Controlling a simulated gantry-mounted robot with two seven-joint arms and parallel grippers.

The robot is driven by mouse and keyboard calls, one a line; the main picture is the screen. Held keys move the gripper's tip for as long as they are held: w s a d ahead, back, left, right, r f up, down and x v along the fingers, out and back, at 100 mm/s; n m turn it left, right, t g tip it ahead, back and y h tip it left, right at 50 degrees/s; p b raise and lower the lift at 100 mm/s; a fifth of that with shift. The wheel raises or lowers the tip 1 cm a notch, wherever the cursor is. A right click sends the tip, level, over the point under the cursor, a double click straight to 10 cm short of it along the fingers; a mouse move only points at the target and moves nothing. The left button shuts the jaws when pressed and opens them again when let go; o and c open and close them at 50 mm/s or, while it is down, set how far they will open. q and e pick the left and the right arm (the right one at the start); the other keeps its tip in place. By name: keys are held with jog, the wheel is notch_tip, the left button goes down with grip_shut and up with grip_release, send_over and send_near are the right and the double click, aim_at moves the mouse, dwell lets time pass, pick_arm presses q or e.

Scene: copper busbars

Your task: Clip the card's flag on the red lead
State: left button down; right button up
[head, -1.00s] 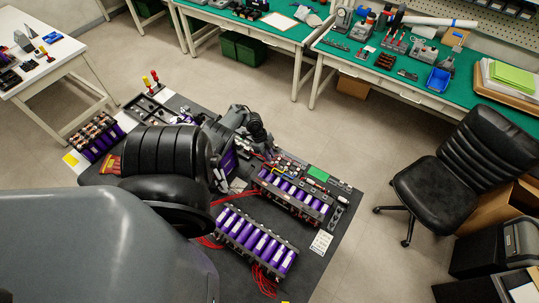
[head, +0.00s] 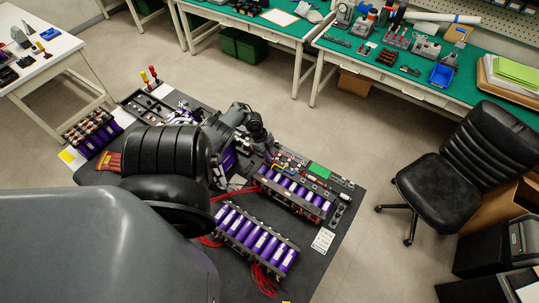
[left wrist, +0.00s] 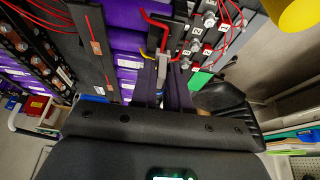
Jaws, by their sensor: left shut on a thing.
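The left gripper (head: 269,157) is over the near-left end of the board beside the far battery module. In the left wrist view the left gripper (left wrist: 162,85) has its fingers close together on a small pale grey piece (left wrist: 162,67), which seems to be the flag. A red lead (left wrist: 156,21) bends just beyond the fingertips, and a short yellow lead (left wrist: 146,53) curves beside them. I cannot tell whether the flag touches the red lead. A white printed card (head: 322,240) lies on the dark mat to the right of the modules. The right gripper is not in view.
Two modules of purple cells stand on the dark mat, the near one (head: 255,238) and the far one (head: 292,194). Loose red wires (head: 263,279) trail at the near module's end. A green part (head: 319,171) sits on the board. A black chair (head: 450,170) stands right.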

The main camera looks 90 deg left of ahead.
pick_arm(q)
jog(key=shift+f, duration=0.1)
dwell(0.5)
jog(key=shift+f+b, duration=0.35)
jog(key=shift+b, duration=0.25)
jog(key=shift+f+b, duration=0.6)
dwell(0.5)
jog(key=c, duration=1)
grip_release()
jog(key=shift+c, duration=0.2)
notch_tip(320, 180, up, 6)
jog(key=p, duration=0.6)
